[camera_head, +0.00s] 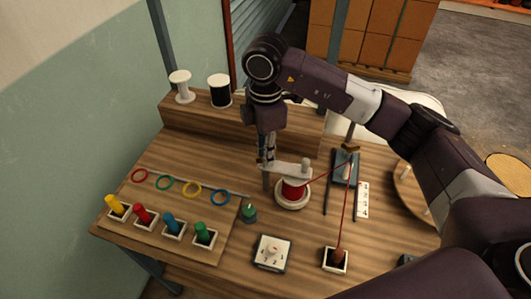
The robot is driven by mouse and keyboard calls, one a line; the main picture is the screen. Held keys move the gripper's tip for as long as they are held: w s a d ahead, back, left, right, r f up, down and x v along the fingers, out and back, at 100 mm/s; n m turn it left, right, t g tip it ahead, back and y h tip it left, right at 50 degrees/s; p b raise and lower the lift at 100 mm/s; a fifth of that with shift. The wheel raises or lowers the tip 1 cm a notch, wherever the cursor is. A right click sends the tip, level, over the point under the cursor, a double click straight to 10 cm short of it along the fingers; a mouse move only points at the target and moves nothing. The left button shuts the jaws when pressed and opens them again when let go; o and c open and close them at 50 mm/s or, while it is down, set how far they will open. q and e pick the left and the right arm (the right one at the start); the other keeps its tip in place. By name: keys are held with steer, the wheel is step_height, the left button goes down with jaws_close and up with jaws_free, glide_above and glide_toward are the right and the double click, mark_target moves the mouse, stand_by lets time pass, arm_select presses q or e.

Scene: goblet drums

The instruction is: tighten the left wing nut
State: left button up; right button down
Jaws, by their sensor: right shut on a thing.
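No wing nut can be made out clearly in the head view. My right gripper (267,170) points down at the middle of the table and is shut at the left end of a pale grey bar (287,167). The fingers hide much of what they hold. The bar lies over a spool of red cord (292,190) and has a short upright knob near its right end. Red cord runs from the spool to a dark upright fixture (345,172), then down to a brown peg (338,254) in a white square socket. My left gripper is not in view.
White (181,88) and black (219,92) spools stand on a raised back shelf (175,117). Coloured pegs and rings occupy the left board (190,215). A green cone (249,211) and a numbered dial (272,253) stand in front of the red spool. A round wooden disc (408,195) is at right.

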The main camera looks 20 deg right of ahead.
steer(key=shift+w+r+m, duration=0.15)
steer(key=shift+r+m, duration=0.05)
steer(key=shift+m, duration=0.8)
steer(key=shift+r+m+p, duration=0.15)
steer(key=shift+m+p, duration=0.4)
steer(key=shift+m, duration=0.35)
steer(key=m+p, duration=0.3)
steer(key=p, duration=0.4)
steer(key=shift+r+m, duration=0.1)
steer(key=shift+m, duration=0.3)
steer(key=shift+f+m+p, duration=0.2)
steer(key=shift+m+p, duration=0.2)
steer(key=shift+p, duration=0.65)
steer(key=c, duration=1.8)
jaws_free()
steer(key=shift+f, duration=0.1)
steer(key=shift+c, duration=0.2)
steer(key=shift+f, duration=0.1)
